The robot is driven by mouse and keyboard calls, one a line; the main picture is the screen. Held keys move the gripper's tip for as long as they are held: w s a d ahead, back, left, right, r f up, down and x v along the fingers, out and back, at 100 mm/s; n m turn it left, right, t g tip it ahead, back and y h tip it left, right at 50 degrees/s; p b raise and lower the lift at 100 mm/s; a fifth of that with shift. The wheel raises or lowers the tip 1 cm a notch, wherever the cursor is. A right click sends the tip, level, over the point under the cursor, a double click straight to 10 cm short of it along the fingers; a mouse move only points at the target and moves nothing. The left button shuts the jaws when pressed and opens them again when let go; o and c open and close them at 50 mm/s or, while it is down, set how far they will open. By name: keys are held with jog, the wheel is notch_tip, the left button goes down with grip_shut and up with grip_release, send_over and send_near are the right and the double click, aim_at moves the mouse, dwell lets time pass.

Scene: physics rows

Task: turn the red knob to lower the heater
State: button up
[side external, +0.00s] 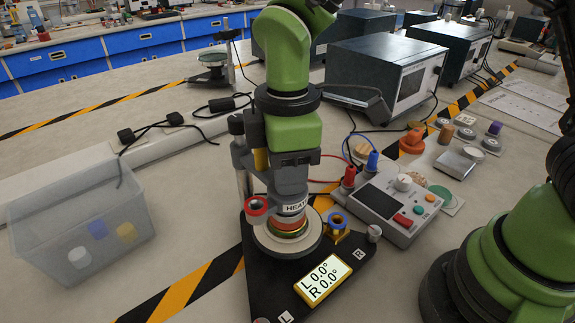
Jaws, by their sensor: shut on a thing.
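My gripper (290,180) points straight down over the round stage on a black triangular base (255,290). A white HEATER label (295,207) shows at its lower end. Just below is a red-orange band (291,221), which looks like the red knob, above a brass ring. The gripper is shut on it, though the fingertips and the contact are mostly hidden. The yellow display (323,281) reads L 0.0°, R 0.0°.
A grey control box (395,205) with red and blue plugs stands at right. A translucent bin (80,230) with small coloured blocks is at left. Cables (160,130) lie behind it. Large instrument boxes (385,70) fill the back. Bench between bin and base is mostly free.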

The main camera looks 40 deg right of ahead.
jog(key=m, duration=0.4)
jog(key=shift+m, duration=0.4)
jog(key=m, duration=0.3)
jog(key=shift+m, duration=0.3)
jog(key=m, duration=0.3)
jog(key=shift+r+m, duration=0.1)
jog(key=shift+m, duration=2.1)
jog(key=o, duration=0.9)
notch_tip(320, 180, up, 10)
jog(key=shift+f, duration=0.1)
